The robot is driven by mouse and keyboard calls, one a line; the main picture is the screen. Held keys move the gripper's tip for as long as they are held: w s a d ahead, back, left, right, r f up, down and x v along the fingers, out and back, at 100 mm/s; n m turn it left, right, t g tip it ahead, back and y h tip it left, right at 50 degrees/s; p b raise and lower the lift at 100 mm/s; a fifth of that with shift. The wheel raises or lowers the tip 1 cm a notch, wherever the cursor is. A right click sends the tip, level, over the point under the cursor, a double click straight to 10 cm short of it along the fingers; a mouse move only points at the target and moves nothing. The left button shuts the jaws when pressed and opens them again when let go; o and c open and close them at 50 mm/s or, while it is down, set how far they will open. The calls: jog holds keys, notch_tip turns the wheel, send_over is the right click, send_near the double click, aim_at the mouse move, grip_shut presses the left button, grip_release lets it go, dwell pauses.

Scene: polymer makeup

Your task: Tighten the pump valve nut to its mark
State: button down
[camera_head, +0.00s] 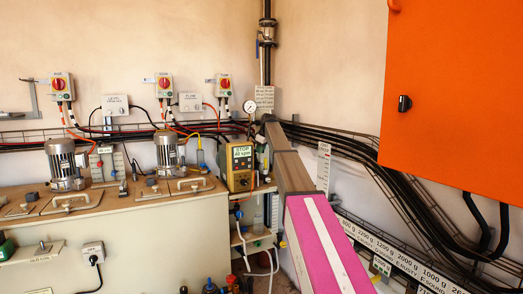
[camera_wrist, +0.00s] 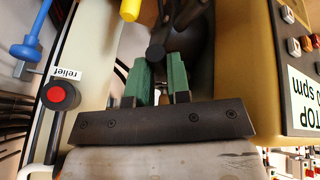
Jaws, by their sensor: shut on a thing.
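In the wrist view, my gripper (camera_wrist: 162,62) has green-padded fingers shut on a dark round-ended piece (camera_wrist: 156,50). I cannot tell from this view whether that piece is the valve nut, and no mark is visible. The yellow-brown pump (camera_wrist: 262,90) stands close on the right, with its display showing STOP. In the head view, the pump (camera_head: 230,180) stands at the right end of the bench. My gripper cannot be made out in the head view.
In the wrist view, a blue handle (camera_wrist: 38,52), a red round knob (camera_wrist: 60,95) by a "relief" label (camera_wrist: 67,73), and a yellow-ended piece (camera_wrist: 130,9) are near the fingers.

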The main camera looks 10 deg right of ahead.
jog(key=c, duration=1.1)
grip_release()
jog(key=v, duration=1)
jog(key=shift+s+r, duration=0.2)
jog(key=shift+r, duration=0.15)
